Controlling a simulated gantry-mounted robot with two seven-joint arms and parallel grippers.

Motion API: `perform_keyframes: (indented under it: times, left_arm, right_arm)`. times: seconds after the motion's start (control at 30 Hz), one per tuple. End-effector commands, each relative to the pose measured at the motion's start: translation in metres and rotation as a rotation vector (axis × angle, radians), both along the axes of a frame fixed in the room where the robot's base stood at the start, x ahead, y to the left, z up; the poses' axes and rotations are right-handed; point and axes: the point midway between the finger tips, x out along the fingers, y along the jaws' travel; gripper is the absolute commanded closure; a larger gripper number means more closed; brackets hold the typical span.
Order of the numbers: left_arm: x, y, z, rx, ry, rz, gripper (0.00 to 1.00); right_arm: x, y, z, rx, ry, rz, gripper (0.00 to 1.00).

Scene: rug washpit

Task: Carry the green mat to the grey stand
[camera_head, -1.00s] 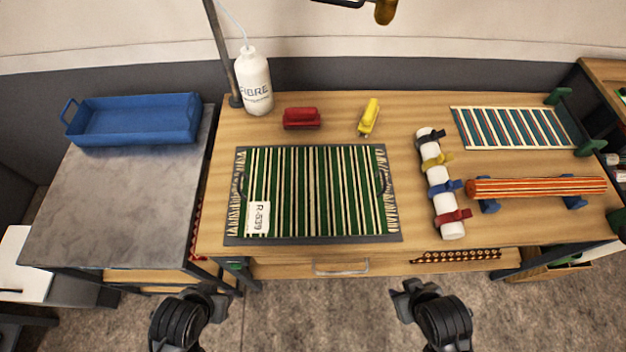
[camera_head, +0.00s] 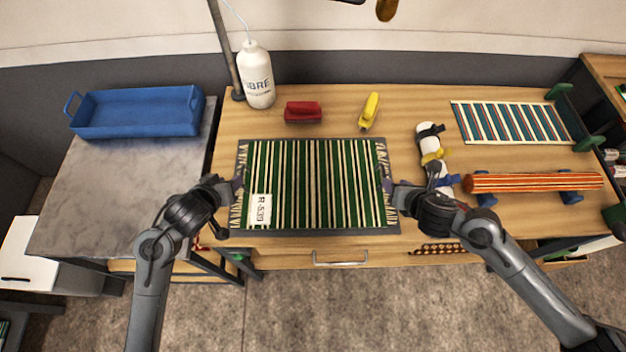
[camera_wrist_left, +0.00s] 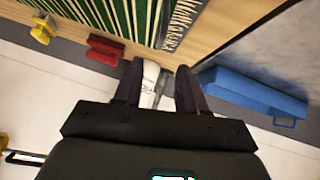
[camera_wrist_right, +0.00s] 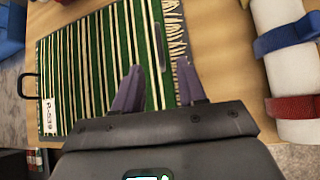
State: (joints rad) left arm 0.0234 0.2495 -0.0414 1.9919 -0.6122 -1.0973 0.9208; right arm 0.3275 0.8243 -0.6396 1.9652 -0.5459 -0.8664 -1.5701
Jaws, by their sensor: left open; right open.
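The green mat (camera_head: 315,185) with cream stripes and a white R-539 label lies flat on a dark grey board (camera_head: 320,232) on the wooden table. The board has a black handle at each side; the left one shows in the right wrist view (camera_wrist_right: 27,86). My left gripper (camera_head: 238,186) is open at the board's left edge. In the left wrist view its fingers (camera_wrist_left: 160,68) frame the white bottle beyond. My right gripper (camera_head: 388,186) is open at the right edge; in its wrist view the fingers (camera_wrist_right: 160,75) are over the mat's fringed edge. The grey-topped stand (camera_head: 125,190) is at left.
A blue tray (camera_head: 135,132) occupies the stand's back; its front is clear. Behind the mat are the bottle (camera_head: 256,80), a red brush (camera_head: 303,112) and a yellow tool (camera_head: 369,111). A strapped white roll (camera_head: 432,145) and an orange roll (camera_head: 535,183) lie to the right.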

Motion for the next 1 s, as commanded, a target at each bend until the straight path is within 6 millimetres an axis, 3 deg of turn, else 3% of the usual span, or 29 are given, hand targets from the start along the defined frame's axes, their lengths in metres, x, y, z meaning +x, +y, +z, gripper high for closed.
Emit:
perform_keyframes:
  times: [0.47, 1.0]
  left_arm:
    - [0.005, -0.001, -0.004, -0.001, -0.001, -0.003, 0.59]
    - [0.058, -0.009, -0.056, 0.001, 0.0, 0.0, 0.59]
  right_arm:
    - [0.005, 0.001, -0.005, -0.004, 0.001, 0.002, 0.59]
    - [0.057, 0.012, -0.057, -0.003, 0.002, 0.002, 0.59]
